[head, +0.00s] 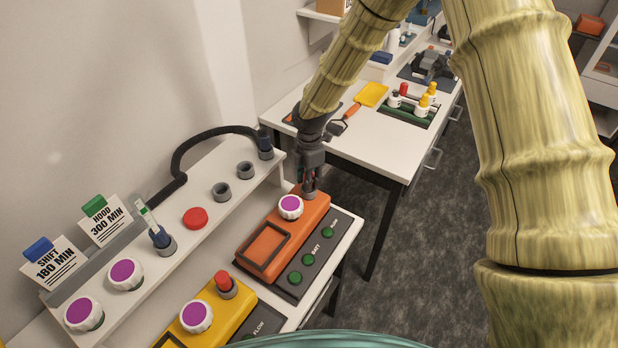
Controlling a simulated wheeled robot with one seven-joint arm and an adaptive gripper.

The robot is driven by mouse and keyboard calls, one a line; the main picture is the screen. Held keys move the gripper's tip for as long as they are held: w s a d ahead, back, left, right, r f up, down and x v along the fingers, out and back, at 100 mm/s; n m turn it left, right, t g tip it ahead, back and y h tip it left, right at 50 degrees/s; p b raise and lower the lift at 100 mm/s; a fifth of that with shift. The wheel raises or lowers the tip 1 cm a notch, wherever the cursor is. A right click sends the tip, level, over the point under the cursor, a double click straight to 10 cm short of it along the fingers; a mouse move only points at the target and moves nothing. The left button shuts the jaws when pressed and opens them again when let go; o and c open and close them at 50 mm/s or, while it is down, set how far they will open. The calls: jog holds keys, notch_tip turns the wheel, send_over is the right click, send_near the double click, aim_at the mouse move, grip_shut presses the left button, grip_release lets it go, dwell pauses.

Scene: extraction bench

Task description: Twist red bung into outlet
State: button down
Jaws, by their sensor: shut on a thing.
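My gripper (309,187) points down at the far end of the orange unit (288,236), just behind its white knob with a purple top (291,207). Its fingers are shut on a small piece, taken to be the red bung, at the unit's outlet. The fingers hide most of that piece and the outlet, so I cannot tell how deep it sits. Another red bung (223,280) stands upright in a grey collar on the yellow unit (203,318) nearer to me.
A second white bench (352,142) with tools stands beyond; grey floor is open to the right.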

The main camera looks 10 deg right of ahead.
jog(key=shift+f, duration=0.55)
jog(key=m, duration=0.4)
jog(key=shift+b, duration=0.35)
jog(key=m, duration=0.5)
jog(key=c, duration=1.1)
grip_release()
notch_tip(320, 180, up, 12)
